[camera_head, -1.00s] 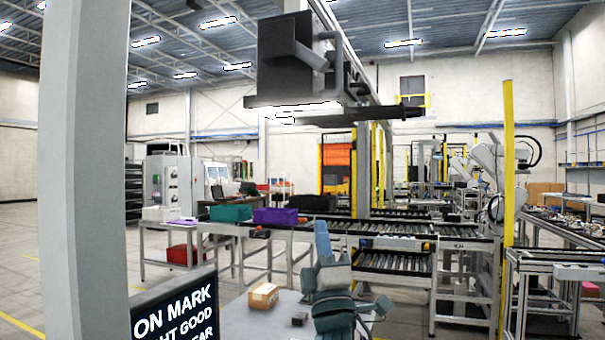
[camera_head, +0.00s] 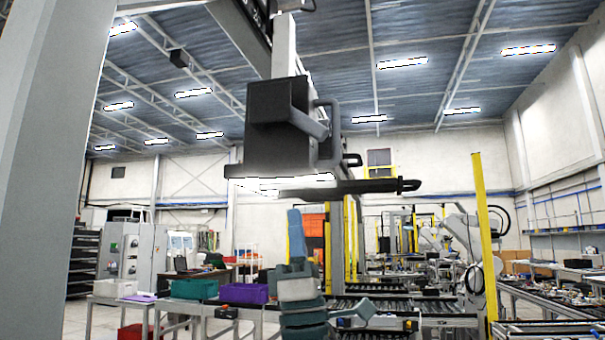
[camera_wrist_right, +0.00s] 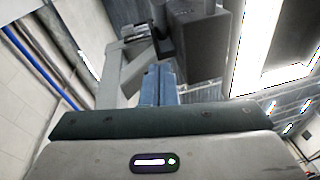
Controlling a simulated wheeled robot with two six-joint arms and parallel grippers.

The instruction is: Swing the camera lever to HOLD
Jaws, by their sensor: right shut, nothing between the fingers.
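A dark camera housing (camera_head: 275,140) hangs overhead on a grey post, with a bright light strip (camera_head: 280,180) under it. A long dark bar (camera_head: 350,187) with a looped end sticks out to the right below it; it looks like the lever. A bent handle is on the housing's right side. No HOLD marking is readable. My right gripper (camera_head: 295,220) points up just below the housing and bar, apparently apart from them. Its blue fingers are shut and empty, also in the right wrist view (camera_wrist_right: 158,85), where the dark housing (camera_wrist_right: 205,45) is beyond them. My left gripper is out of view.
A grey column (camera_head: 45,130) stands close on the left. Behind are a table with a teal bin (camera_head: 195,289) and a purple bin (camera_head: 245,293), roller conveyors (camera_head: 390,308) and a yellow post (camera_head: 485,235). Open air lies right of the bar.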

